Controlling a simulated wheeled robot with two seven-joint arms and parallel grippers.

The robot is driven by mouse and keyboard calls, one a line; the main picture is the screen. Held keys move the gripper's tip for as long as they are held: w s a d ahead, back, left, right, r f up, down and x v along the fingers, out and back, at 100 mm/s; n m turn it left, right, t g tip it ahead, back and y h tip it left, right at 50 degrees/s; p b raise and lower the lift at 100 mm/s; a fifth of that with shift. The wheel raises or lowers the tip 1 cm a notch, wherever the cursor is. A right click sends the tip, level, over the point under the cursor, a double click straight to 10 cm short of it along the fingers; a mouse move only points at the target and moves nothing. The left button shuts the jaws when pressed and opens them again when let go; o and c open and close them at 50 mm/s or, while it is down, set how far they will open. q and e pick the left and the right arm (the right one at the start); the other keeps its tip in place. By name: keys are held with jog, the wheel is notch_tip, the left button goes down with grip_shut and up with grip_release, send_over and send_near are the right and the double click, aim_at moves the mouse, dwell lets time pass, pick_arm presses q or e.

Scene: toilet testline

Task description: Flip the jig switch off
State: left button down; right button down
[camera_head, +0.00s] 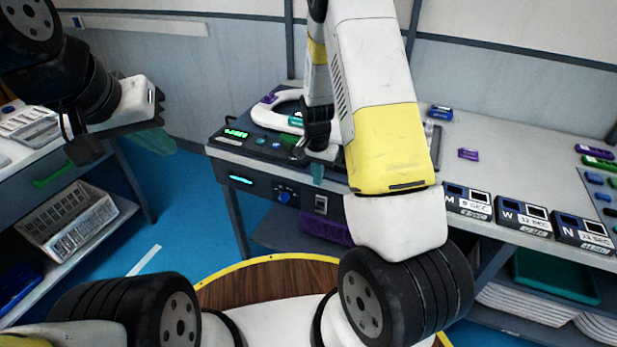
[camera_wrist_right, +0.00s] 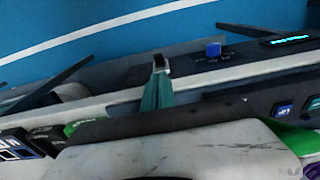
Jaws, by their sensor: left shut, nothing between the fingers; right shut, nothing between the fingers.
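The jig switch (camera_head: 320,204) is a small dark rocker in a light frame on the front panel of the jig bench, right of a blue knob (camera_head: 285,197). My right gripper (camera_head: 318,173) points down just above the switch, shut and empty. In the right wrist view its teal fingertips (camera_wrist_right: 158,92) are together, and the switch (camera_wrist_right: 160,63) shows right at their tips. I cannot tell whether they touch it, nor which way the rocker is set. My left gripper (camera_head: 156,138) is shut and empty at the upper left, away from the bench.
A white ring-shaped part (camera_head: 268,112) sits on the bench behind the panel. Labelled dark boxes (camera_head: 468,202) line the bench's front right edge. A shelf with white baskets (camera_head: 75,225) stands left; blue floor lies between.

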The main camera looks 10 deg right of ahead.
aim_at(318, 206)
jog(key=f, duration=1)
jog(key=shift+w+d, duration=0.25)
jog(key=shift+w, duration=0.1)
